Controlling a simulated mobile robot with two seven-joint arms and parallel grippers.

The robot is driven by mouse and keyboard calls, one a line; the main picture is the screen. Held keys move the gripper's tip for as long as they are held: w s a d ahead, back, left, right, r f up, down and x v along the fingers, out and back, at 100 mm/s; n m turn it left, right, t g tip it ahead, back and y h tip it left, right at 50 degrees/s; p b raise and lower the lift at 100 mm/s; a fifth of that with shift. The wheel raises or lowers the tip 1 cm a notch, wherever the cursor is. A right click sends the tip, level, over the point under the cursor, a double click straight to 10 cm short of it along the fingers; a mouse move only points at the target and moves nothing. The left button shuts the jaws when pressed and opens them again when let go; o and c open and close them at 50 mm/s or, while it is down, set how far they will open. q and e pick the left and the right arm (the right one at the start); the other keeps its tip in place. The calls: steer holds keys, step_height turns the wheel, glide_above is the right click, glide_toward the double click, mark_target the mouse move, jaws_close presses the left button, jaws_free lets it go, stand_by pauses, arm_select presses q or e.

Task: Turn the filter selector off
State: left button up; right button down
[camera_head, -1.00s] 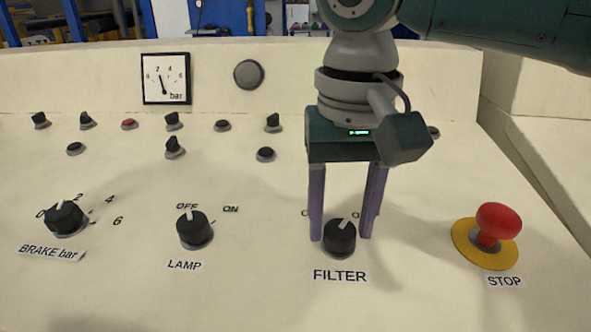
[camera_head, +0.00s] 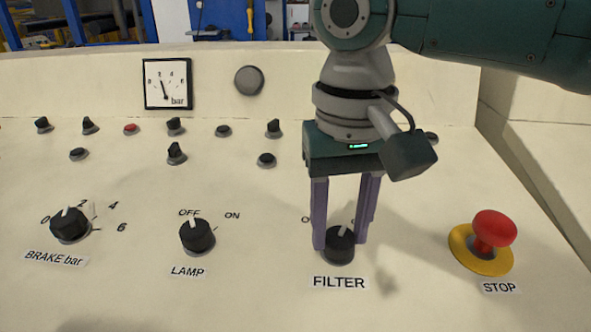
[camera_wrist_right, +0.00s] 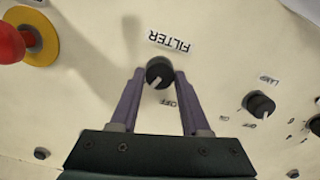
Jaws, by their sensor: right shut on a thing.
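The filter selector is a black round knob (camera_head: 338,248) with a white pointer mark, above the FILTER label (camera_head: 339,282) on the cream panel. My right gripper (camera_head: 340,244) reaches down from above with its two purple fingers shut on the knob's sides. In the right wrist view the knob (camera_wrist_right: 160,70) sits between the fingertips. There its white pointer slants down-left, away from the OFF word (camera_wrist_right: 170,102). The other position word is mostly hidden by a finger. My left gripper is not in view.
The LAMP knob (camera_head: 197,237) and BRAKE bar knob (camera_head: 70,225) stand to the left. A red STOP button (camera_head: 494,229) on a yellow base is to the right. Several small knobs and a bar gauge (camera_head: 167,84) are farther back. Panel space around the FILTER knob is clear.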

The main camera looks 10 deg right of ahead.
steer(key=shift+r+n+p, duration=0.25)
steer(key=shift+n+p, duration=0.95)
steer(key=shift+p, duration=0.05)
steer(key=shift+n+p, duration=0.6)
steer(key=shift+n, duration=0.3)
steer(key=n+p, duration=0.1)
steer(key=n, duration=0.2)
steer(key=shift+a+f+n+h+p, duration=0.1)
steer(key=shift+f+n+h+p, duration=0.05)
steer(key=shift+n+h+p, duration=0.2)
steer(key=shift+n+p, duration=0.55)
steer(key=shift+n, duration=0.9)
steer(key=shift+f, duration=0.1)
steer(key=shift+c, duration=1.9)
jaws_free()
